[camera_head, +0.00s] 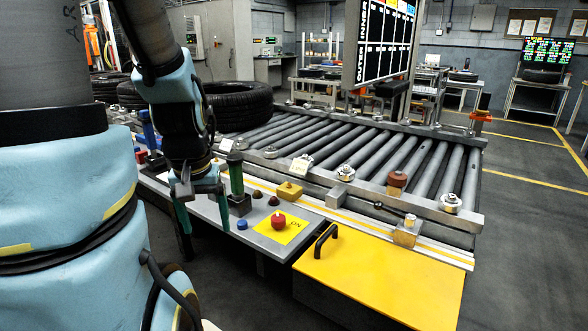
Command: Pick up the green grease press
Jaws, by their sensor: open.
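The green grease press (236,178) stands upright on a dark base on the grey control ledge in front of the conveyor. It has a slim green body and a dark top. My gripper (204,221) points down just left of the press, with its two fingers apart and nothing seen between them. Its right finger appears close beside the press in the picture. I cannot tell whether they touch, or how far apart they are in depth.
A yellow box lid (385,283) with a black handle lies at the front right. Behind run the conveyor rollers (350,148) and a tyre (238,105).

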